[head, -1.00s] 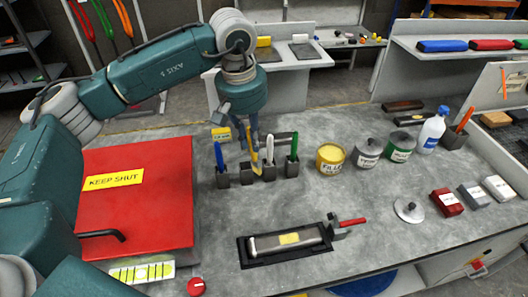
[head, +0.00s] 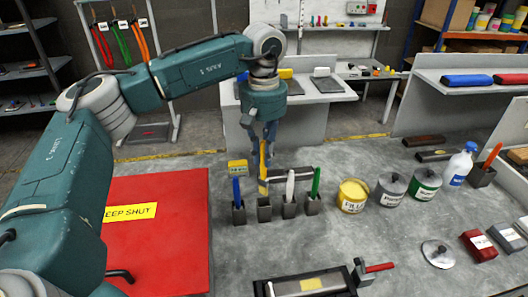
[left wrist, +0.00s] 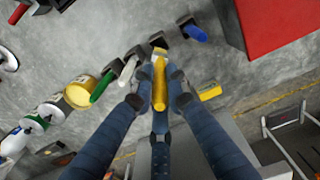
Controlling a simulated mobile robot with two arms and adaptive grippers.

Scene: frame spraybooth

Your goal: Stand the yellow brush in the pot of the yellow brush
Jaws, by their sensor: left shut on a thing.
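The yellow brush (head: 263,170) is upright in my left gripper (head: 268,140), which is shut on it. Its lower end is just above the second dark pot from the left (head: 264,213), which has no other brush in it. I cannot tell whether the end is inside the rim. In the left wrist view the yellow brush (left wrist: 160,88) lies between the fingertips (left wrist: 160,75), its far end covering part of that pot (left wrist: 159,41). My right gripper is not in view.
Close beside stand pots with the blue brush (head: 237,192), white brush (head: 290,186) and green brush (head: 315,182). A yellow sign (head: 238,168) stands behind. Cans, such as the yellow filler can (head: 353,196), stand to the right.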

